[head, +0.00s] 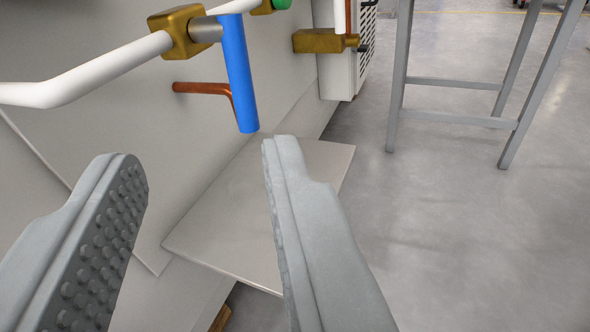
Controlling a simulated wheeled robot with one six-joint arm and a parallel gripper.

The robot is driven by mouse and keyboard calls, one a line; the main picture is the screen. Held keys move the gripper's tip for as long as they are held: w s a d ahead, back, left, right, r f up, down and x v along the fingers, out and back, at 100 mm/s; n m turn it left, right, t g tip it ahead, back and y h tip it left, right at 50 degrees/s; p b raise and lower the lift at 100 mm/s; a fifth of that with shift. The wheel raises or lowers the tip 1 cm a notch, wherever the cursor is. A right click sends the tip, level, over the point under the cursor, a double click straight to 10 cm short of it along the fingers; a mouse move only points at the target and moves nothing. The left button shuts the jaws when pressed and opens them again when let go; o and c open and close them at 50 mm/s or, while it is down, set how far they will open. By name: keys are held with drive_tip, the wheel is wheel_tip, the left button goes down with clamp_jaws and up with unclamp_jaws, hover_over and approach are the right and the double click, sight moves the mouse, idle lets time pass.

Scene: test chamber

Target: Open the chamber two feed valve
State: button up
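A valve with a brass body (180,32) sits on a white pipe (90,72) at the upper left. Its blue handle (240,85) hangs down, slightly tilted, from the stem to the right of the body. My gripper (200,150) is open, with its two grey fingers spread wide and nothing between them. The handle's lower end appears just above the gap, closer to the right fingertip in the picture. I cannot tell whether the finger touches it. No label is visible to say which chamber the valve belongs to.
A copper pipe (202,88) runs behind the handle along the pale chamber wall (110,130). A second brass fitting (318,41) and a white vented box (345,75) are farther back. A flat grey panel (230,215) lies below. A grey metal frame (455,118) stands right; floor around it is open.

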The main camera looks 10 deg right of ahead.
sight(242, 93)
drive_tip(key=shift+n, duration=0.3)
drive_tip(key=w+f, duration=0.1)
drive_tip(key=w, duration=0.3)
drive_tip(key=w+d, duration=0.1)
drive_tip(key=w, duration=0.4)
drive_tip(key=w+d+f, duration=0.1)
drive_tip(key=w, duration=0.4)
drive_tip(key=shift+w+d+f, duration=0.2)
drive_tip(key=shift+d+f, duration=0.05)
drive_tip(key=shift+f, duration=0.05)
clamp_jaws()
